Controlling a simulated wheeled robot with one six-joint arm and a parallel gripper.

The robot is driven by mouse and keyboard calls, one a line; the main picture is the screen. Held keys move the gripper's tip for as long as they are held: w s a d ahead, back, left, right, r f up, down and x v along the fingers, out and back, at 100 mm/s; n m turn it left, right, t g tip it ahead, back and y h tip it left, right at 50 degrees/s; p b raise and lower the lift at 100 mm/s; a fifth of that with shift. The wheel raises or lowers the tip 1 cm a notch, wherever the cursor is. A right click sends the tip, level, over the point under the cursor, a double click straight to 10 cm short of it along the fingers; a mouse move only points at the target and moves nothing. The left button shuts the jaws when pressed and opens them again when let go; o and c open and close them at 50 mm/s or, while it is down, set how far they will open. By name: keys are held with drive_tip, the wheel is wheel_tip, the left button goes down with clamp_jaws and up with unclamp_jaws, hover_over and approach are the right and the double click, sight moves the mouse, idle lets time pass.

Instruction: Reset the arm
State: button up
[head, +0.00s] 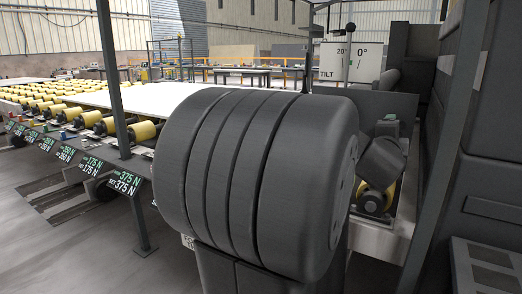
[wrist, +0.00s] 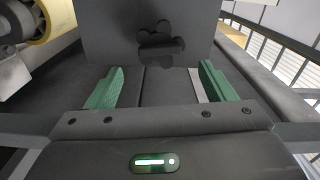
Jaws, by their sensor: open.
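My gripper (wrist: 161,68) shows in the wrist view with its two green fingers wide apart and nothing between them. Past the fingertips is a dark upright panel (wrist: 105,35) with a black lobed knob-like shape (wrist: 160,42) on it. I cannot tell how far the fingertips are from that shape. In the head view a large dark ribbed cylinder, which looks like part of my arm, fills the middle and hides much behind it. A small greenish part to its right may be my gripper, but this is too unclear to tell.
A pale slab (head: 165,98) lies on a conveyor with yellow rollers (head: 92,118) at left. Force signs (head: 124,182) hang along its edge. A tilt sign (head: 350,62) stands at the back. A dark machine (head: 490,130) bounds the right. The floor (head: 40,235) at lower left is mostly open.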

drive_tip(key=v, duration=0.4)
drive_tip(key=x, duration=1.3)
drive_tip(key=shift+w+d, duration=0.1)
drive_tip(key=shift+w+d+n+p, duration=0.15)
drive_tip(key=shift+n+p, duration=0.15)
drive_tip(key=shift+p, duration=0.2)
drive_tip(key=shift+r+n+p, duration=0.25)
drive_tip(key=shift+n+p, duration=0.7)
drive_tip(key=shift+n, duration=0.15)
drive_tip(key=n+p, duration=0.6)
drive_tip(key=p, duration=0.1)
drive_tip(key=n+p, duration=0.4)
drive_tip(key=p, duration=0.1)
drive_tip(key=shift+a, duration=0.2)
drive_tip(key=n+p, duration=0.3)
drive_tip(key=p, duration=0.2)
drive_tip(key=shift+n, duration=0.3)
drive_tip(key=shift+f+n+p, duration=0.1)
drive_tip(key=shift+n+p, duration=0.7)
drive_tip(key=shift+p, duration=0.2)
drive_tip(key=shift+a+f, duration=0.1)
